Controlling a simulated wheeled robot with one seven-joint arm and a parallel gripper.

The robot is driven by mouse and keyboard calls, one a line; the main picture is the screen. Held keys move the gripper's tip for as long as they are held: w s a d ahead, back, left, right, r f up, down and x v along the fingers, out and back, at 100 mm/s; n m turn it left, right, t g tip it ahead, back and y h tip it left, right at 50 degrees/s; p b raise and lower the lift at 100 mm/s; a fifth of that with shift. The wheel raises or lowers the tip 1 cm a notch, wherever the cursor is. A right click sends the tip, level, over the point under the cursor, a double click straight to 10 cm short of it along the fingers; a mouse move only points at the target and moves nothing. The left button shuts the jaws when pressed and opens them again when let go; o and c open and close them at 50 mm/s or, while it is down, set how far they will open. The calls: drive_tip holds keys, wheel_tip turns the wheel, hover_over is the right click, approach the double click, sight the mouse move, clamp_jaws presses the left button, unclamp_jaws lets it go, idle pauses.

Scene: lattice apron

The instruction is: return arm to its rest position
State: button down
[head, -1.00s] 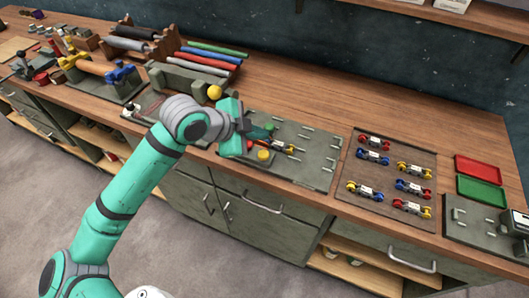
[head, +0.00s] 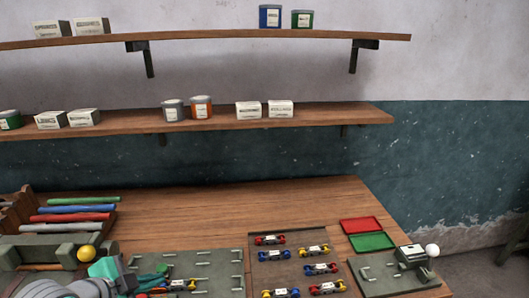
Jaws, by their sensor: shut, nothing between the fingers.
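My gripper (head: 132,279) is in the lower left corner of the head view, teal with a grey wrist. It is shut and empty, over the left end of the grey-green plate with pale pegs (head: 205,268). A small part with red, yellow and blue ends (head: 180,286) lies on that plate, just right of the gripper and partly cut off by the lower edge. Most of my arm is below the picture.
A brown board (head: 283,268) with several coloured parts lies right of the plate. Beyond are a red tray (head: 361,225), a green tray (head: 372,242) and a grey fixture (head: 400,272). Bare wood (head: 220,212) lies behind. Two wall shelves (head: 330,116) hold boxes and tins.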

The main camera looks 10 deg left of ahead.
drive_tip(key=w+d+r+n+t+h, duration=0.1)
drive_tip(key=w+d+r+t+h, duration=0.1)
drive_tip(key=w+d+r+t, duration=0.35)
drive_tip(key=w+d+r+n+t+h, duration=0.2)
drive_tip(key=w+d, duration=0.4)
drive_tip(key=d, duration=0.4)
drive_tip(key=d+f+n+t+y, duration=0.2)
drive_tip(key=d+n+t+y, duration=0.15)
drive_tip(key=d+n, duration=0.3)
drive_tip(key=s+d+f+n+g+y, duration=0.15)
drive_tip(key=s+d+f+n, duration=0.3)
drive_tip(key=s+f, duration=0.45)
drive_tip(key=s+d+f+n+g+y, duration=0.1)
drive_tip(key=s+d+f+n+y, duration=0.2)
drive_tip(key=s+d+f, duration=0.55)
drive_tip(key=s+a+f+m+g+h, duration=0.1)
drive_tip(key=s+f+m, duration=0.2)
drive_tip(key=s, duration=0.8)
drive_tip(key=s+a+f+m+g+h, duration=0.1)
drive_tip(key=s+f, duration=0.4)
drive_tip(key=s, duration=0.6)
drive_tip(key=shift+s+a+m, duration=0.15)
drive_tip(key=shift+a+m, duration=0.6)
drive_tip(key=shift+m, duration=0.15)
